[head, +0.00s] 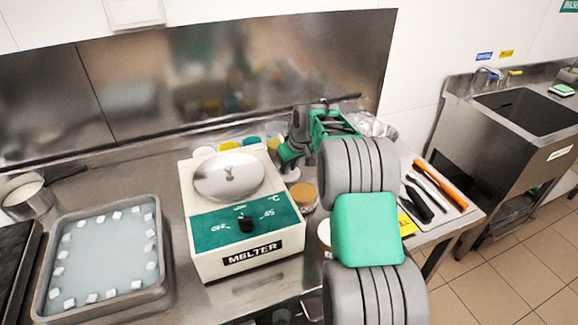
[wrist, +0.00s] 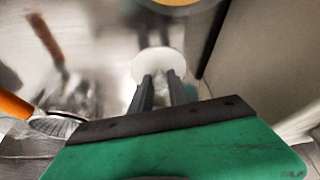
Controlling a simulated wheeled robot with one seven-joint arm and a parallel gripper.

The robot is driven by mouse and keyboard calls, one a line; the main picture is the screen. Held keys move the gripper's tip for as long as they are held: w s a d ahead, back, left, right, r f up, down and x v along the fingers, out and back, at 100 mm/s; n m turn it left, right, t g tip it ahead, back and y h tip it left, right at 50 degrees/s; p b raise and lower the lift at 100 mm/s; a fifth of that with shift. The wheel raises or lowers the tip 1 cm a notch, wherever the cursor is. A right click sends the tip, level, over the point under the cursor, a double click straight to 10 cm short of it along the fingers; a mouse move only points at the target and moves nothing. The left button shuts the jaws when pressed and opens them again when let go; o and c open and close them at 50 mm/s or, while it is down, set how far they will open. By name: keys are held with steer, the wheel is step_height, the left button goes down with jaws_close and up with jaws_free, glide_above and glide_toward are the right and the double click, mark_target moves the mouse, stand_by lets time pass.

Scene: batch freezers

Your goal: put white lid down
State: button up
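My gripper (head: 288,163) is at the back of the bench, just right of the melter, pointing down. In the wrist view its two dark fingers (wrist: 160,77) have a narrow gap between them, and their tips meet the near part of a round white lid (wrist: 158,58). The lid appears held at the fingertips; the exact contact is hidden. In the head view a little of the white lid (head: 291,175) shows just below the fingers, partly hidden by my gripper and arm.
The white melter (head: 246,235) with a round metal cover stands left of my gripper. Behind it are several coloured lids or jars (head: 228,146). A brown-topped jar (head: 303,191) is close by. A tray of white cubes (head: 105,255) is at left; tools lie on a white board (head: 445,203) at right.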

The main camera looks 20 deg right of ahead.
steer(key=o, duration=0.4)
steer(key=shift+s+r, duration=0.1)
steer(key=shift+r, duration=0.4)
steer(key=v, duration=1.1)
steer(key=shift+s+b, duration=0.25)
steer(key=shift+b, duration=0.15)
steer(key=shift+r, duration=0.15)
